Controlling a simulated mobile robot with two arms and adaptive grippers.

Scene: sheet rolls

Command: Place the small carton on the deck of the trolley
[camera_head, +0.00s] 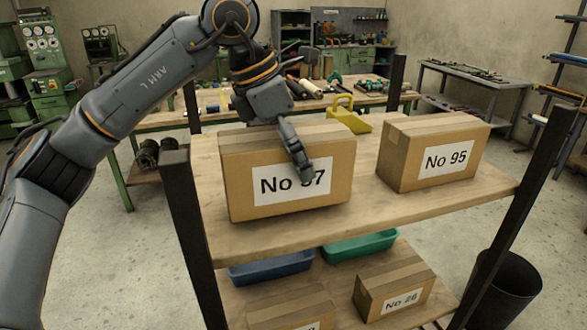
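Several cartons stand on a wooden shelf unit (370,205) with black posts. On the top shelf are a carton with a label ending in 7 (245,150) and carton No 95 (400,165). On the lower shelf a smaller carton, label perhaps No 26 (372,290), stands at the right; another carton (285,305) is cut off by the bottom edge. My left gripper (308,115) is at the carton ending in 7, fingers spread wide. One finger overlaps its front face and label; the other points up above it. Contact is unclear. My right gripper is out of view. I cannot identify a trolley.
A blue tray (270,268) and a green tray (358,247) sit on the lower shelf. A black bin (510,290) is at the right. Workbenches are behind; the floor at left is mostly clear.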

